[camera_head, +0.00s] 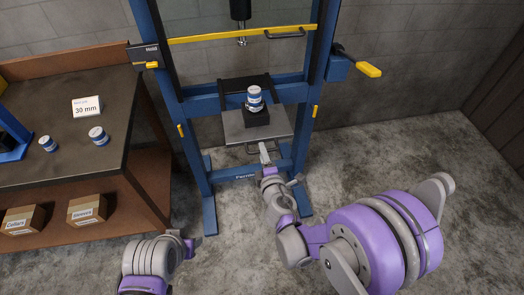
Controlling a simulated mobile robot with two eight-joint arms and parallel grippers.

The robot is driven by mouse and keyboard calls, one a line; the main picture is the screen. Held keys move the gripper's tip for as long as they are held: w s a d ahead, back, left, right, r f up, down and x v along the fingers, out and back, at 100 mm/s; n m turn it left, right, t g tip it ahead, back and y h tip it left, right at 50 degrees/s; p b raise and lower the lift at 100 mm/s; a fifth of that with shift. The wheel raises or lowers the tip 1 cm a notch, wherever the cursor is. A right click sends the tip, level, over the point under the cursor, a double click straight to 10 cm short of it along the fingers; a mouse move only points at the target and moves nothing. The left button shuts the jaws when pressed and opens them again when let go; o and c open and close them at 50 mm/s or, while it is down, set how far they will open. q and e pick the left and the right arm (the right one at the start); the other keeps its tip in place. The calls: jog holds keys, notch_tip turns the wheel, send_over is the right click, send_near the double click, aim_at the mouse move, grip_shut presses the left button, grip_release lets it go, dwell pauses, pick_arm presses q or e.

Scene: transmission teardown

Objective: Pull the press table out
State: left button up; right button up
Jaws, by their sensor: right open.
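The press table (236,131) is a flat grey plate inside the blue press frame (202,170). A black block (257,117) stands on it, with a white and blue cylindrical part (254,97) upright on top. A dark bar handle (250,150) shows at the plate's front edge. My right gripper (265,153) is open at this handle, just below the plate's front edge. I cannot tell whether its fingers are around the handle or touching it.
The press ram (241,22) hangs above the part, behind a yellow bar (215,36) with a handle. A yellow-handled lever (367,69) sticks out at the right. A workbench (75,152) with small cylinders and boxes stands left. The concrete floor at right is clear.

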jog(key=v, duration=0.9)
jog(key=s+d+r+m+g+h+p, duration=0.1)
jog(key=s+d+r+m+g+h, duration=0.15)
jog(key=d+m, duration=0.4)
jog(key=s+d+r+m+g+h+p, duration=0.1)
jog(key=d+m+g+h, duration=0.15)
jog(key=d+m, duration=0.35)
jog(key=s+d+m+g+y+p, duration=0.1)
jog(key=s+m+g, duration=0.4)
jog(key=s, duration=0.9)
jog(key=shift+s+d+m+y, duration=0.2)
jog(key=shift+m+y, duration=0.4)
jog(key=shift+m, duration=0.65)
